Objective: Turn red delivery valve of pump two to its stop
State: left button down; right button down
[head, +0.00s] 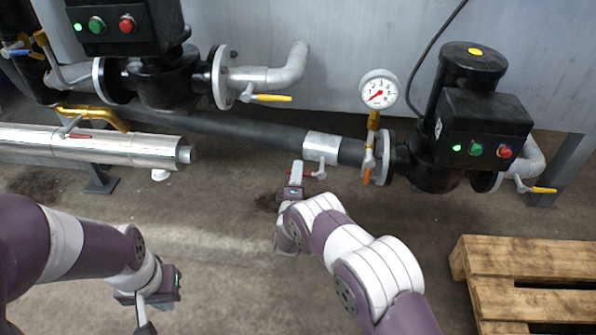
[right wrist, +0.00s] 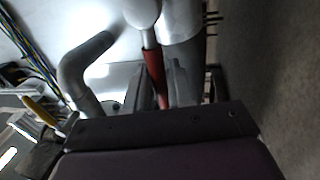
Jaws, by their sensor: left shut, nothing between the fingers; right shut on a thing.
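A small valve with a red lever (head: 308,174) hangs below a silver collar (head: 322,147) on the dark pipe, left of the right-hand pump (head: 450,140). My right gripper (head: 296,172) is at the lever's left end and shut on it. In the right wrist view, the red lever (right wrist: 155,76) runs down from a pale valve body into my right gripper (right wrist: 158,92). The lever's lower end is hidden behind the gripper body. My left gripper (head: 146,318) is shut and empty, low over the floor at the lower left, away from the pipes.
A second pump (head: 165,75) stands at upper left with a yellow-handled valve (head: 270,97). A silver pipe (head: 95,147) on a stand carries another red lever (head: 78,136). A gauge (head: 379,90) stands above an orange lever. A wooden pallet (head: 525,258) lies at lower right. The middle floor is clear.

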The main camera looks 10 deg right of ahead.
jog(key=shift+s+f+n, duration=0.1)
jog(key=shift+f+n, duration=0.15)
jog(key=shift+n, duration=0.05)
jog(key=c, duration=1.1)
grip_release()
jog(key=shift+c, duration=0.2)
jog(key=shift+r, duration=0.1)
jog(key=p+v, duration=0.5)
jog(key=v, duration=0.7)
jog(key=shift+s+p, duration=0.35)
jog(key=shift+p, duration=0.05)
